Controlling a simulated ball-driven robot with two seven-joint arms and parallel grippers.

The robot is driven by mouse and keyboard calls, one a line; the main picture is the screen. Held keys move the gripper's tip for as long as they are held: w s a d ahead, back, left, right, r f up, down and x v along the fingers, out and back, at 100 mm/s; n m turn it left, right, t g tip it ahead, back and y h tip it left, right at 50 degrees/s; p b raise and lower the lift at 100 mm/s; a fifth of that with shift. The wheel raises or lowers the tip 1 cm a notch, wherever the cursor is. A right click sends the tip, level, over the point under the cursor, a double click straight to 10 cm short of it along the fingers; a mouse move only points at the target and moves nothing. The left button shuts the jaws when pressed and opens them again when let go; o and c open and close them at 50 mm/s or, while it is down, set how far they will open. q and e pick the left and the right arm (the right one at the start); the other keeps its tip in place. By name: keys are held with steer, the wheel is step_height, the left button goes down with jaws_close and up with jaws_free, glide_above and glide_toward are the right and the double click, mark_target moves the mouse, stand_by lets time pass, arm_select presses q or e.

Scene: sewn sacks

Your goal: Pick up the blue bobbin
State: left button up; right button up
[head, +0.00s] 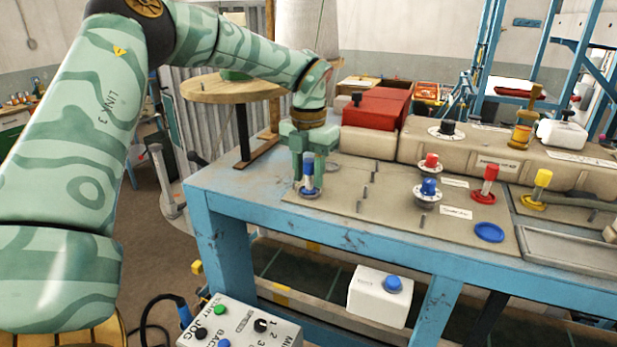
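A blue bobbin (308,174) stands upright on a blue round base at the left end of the beige board on the blue-framed table (215,195). My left gripper (309,168) points down right over it. Its two green fingers are apart, one on each side of the bobbin's upper part. I see no clear contact between fingers and bobbin. A second blue-topped piece (429,187) stands on a white dial further right. My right gripper is not in view.
A red-topped bobbin (487,180), a yellow-topped one (541,184) and a flat blue disc (489,232) are to the right. Short metal pins (359,206) stick up from the board. A beige machine body (500,150) and red box (375,108) stand behind.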

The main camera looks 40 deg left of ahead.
arm_select(q)
steer(key=shift+w+f, duration=0.1)
steer(key=shift+f, duration=0.3)
steer(key=shift+r, duration=0.1)
steer(key=c, duration=0.7)
